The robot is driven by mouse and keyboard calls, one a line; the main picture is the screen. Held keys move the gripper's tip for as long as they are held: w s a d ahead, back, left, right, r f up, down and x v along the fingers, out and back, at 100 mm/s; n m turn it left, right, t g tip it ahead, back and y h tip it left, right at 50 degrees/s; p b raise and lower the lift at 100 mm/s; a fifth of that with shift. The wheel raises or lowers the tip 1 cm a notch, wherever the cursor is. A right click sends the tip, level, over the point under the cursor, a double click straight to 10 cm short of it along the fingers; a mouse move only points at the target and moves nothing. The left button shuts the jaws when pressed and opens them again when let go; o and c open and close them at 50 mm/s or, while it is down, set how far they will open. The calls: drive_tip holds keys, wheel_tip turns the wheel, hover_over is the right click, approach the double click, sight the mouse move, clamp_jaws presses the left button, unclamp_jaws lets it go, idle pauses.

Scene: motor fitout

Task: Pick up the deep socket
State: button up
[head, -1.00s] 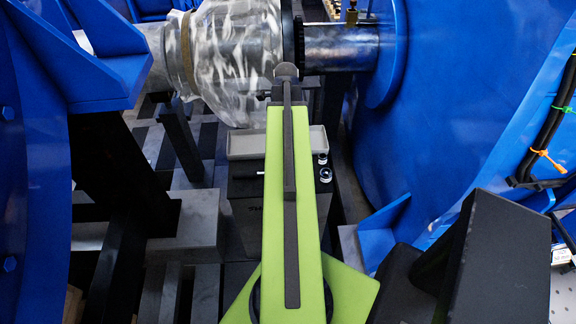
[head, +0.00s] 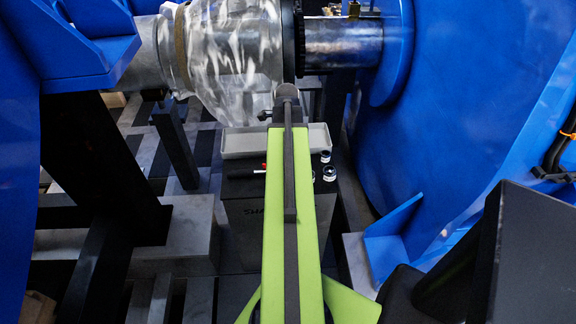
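Two small shiny metal cylinders that look like sockets stand at the right of a dark box top, one farther (head: 325,156) and one nearer (head: 329,173). I cannot tell which is the deep socket. My green arm reaches forward over the box, to the left of both cylinders. The dark end of my arm, with my gripper (head: 287,97), is beyond the cylinders in the picture. Its fingers cannot be made out, so whether they are open or shut does not show.
A shallow grey tray (head: 240,142) lies at the back of the dark box (head: 242,215). A thin dark rod (head: 245,172) lies in front of it, partly behind my arm. Large blue housings (head: 455,110) stand on both sides. A plastic-wrapped shaft (head: 235,60) crosses behind.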

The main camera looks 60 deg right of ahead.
drive_tip(key=shift+f, duration=0.15)
drive_tip(key=shift+c, duration=0.2)
clamp_jaws()
idle(0.3)
